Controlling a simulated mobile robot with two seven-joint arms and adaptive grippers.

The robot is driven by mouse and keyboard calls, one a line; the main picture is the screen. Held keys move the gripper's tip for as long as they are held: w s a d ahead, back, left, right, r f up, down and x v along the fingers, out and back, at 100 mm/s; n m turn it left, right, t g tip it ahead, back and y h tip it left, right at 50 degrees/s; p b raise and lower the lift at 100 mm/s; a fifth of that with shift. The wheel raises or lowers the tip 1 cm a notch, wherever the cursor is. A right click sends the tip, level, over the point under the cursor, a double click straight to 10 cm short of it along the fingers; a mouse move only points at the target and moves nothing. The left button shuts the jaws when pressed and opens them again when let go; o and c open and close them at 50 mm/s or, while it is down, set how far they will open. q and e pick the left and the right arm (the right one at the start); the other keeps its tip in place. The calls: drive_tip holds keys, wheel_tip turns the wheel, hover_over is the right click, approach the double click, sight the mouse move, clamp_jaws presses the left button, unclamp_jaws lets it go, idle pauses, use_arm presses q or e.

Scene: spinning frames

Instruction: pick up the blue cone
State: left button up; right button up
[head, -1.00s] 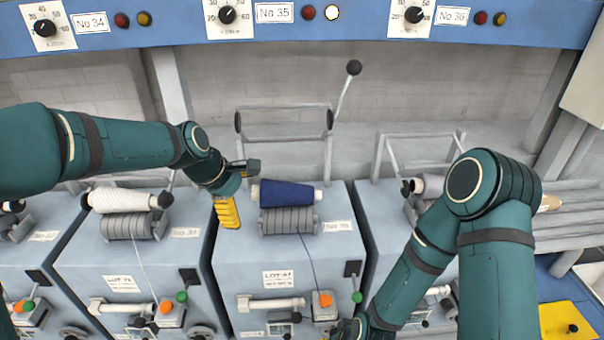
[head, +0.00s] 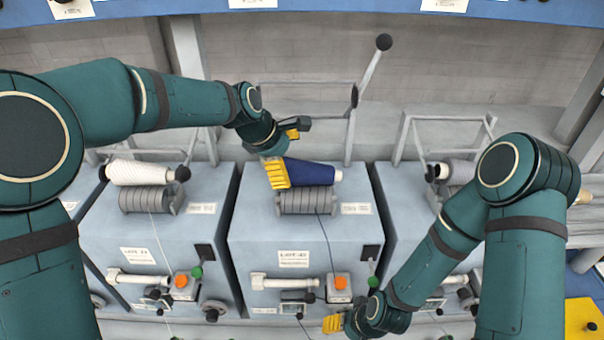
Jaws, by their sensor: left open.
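The blue cone (head: 312,173) lies on its side on the dark grooved drum (head: 306,200) of the middle machine, its pale narrow end to the right. My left gripper (head: 287,156) is open at the cone's left end. One yellow finger overlaps that end in the picture and hides part of it; the other finger is further back. I cannot tell whether the finger touches the cone. My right gripper (head: 334,324) is low in front of the middle machine, away from the cone; its opening cannot be made out.
A white cone (head: 140,173) lies on the left machine and a grey cone (head: 460,172) on the right one. A lever with a black ball (head: 384,42) rises behind the blue cone. An orange button (head: 340,282) is on the middle machine's front.

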sight(300, 173)
use_arm(q)
drive_tip(key=x, duration=0.5)
drive_tip(key=shift+s+d, duration=0.15)
drive_tip(key=shift+s, duration=0.05)
drive_tip(key=shift+r, duration=0.15)
drive_tip(key=c, duration=1.3)
